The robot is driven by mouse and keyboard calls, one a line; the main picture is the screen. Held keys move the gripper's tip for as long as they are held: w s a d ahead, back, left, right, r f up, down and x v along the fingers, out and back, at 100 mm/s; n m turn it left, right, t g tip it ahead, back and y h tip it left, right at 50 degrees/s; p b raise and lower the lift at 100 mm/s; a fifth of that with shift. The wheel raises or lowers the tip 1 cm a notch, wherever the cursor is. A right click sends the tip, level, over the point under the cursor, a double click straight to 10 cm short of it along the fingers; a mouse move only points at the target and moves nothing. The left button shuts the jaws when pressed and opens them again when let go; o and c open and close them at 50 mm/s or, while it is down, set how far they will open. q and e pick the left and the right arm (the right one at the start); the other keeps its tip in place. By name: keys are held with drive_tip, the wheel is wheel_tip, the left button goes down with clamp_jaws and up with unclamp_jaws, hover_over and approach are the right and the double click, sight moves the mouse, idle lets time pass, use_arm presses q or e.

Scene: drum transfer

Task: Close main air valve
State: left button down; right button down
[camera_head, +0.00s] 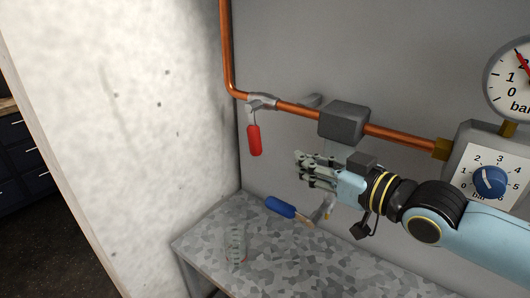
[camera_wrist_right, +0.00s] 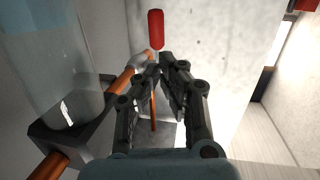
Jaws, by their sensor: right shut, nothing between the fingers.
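The valve with the red handle (camera_head: 254,140) sits on the copper pipe near the wall corner. Its grey metal body (camera_head: 262,101) is on the pipe, and the handle hangs down, across the pipe's run. The red handle also shows in the right wrist view (camera_wrist_right: 155,29), beyond the fingertips. My right gripper (camera_head: 299,170) is shut and empty, in front of the grey wall, to the right of and a little below the red handle, apart from it. Its fingers (camera_wrist_right: 173,64) show close together in the wrist view. My left gripper is not in view.
A second valve with a blue handle (camera_head: 280,207) is below my right gripper. A grey block (camera_head: 343,121) sits on the pipe above my wrist. A regulator with a blue knob (camera_head: 489,181) and a gauge (camera_head: 511,80) are at right. A speckled counter (camera_head: 210,240) lies below.

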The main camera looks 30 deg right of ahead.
drive_tip(key=b, duration=0.3)
approach(256, 144)
drive_tip(key=w, duration=0.1)
drive_tip(key=b+x, duration=0.1)
drive_tip(key=x, duration=0.5)
drive_tip(key=shift+w+a, duration=0.1)
drive_tip(key=shift+a, duration=0.05)
drive_tip(key=w+f+t+b, duration=0.1)
drive_tip(key=b, duration=0.5)
drive_tip(key=shift+w+a+f+b, duration=0.15)
drive_tip(key=shift+w+b, duration=0.1)
drive_tip(key=shift+b, duration=0.1)
drive_tip(key=shift+s+t+b, duration=0.2)
drive_tip(key=shift+t+b, duration=0.1)
drive_tip(key=shift+b, duration=0.1)
drive_tip(key=shift+s+r+m, duration=0.15)
drive_tip(key=shift+r+m, duration=0.15)
drive_tip(key=shift+r, duration=0.15)
